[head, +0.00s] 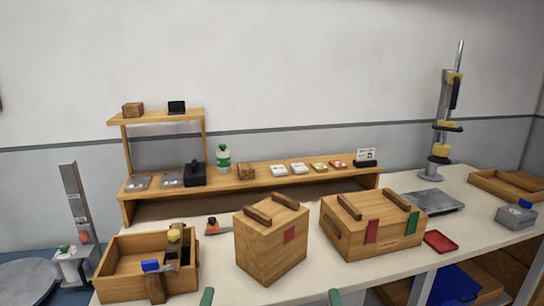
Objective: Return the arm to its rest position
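Neither of my arms shows clearly in the head view, and no gripper can be made out. Two small green rounded tips, a left one (207,297) and a right one (335,297), poke up at the bottom edge. I cannot tell what they belong to. The worktable (345,272) ahead carries two closed wooden boxes: a tall one (270,245) with a red patch and a wider one (375,232) with red and green patches.
An open wooden tray (122,290) holds small tools at left. A wooden shelf (160,208) with a bottle (223,157) and small items stands behind. A red dish (440,241), grey plate (432,201) and upright metal stand (442,120) are at right. Bare tabletop shows along the front.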

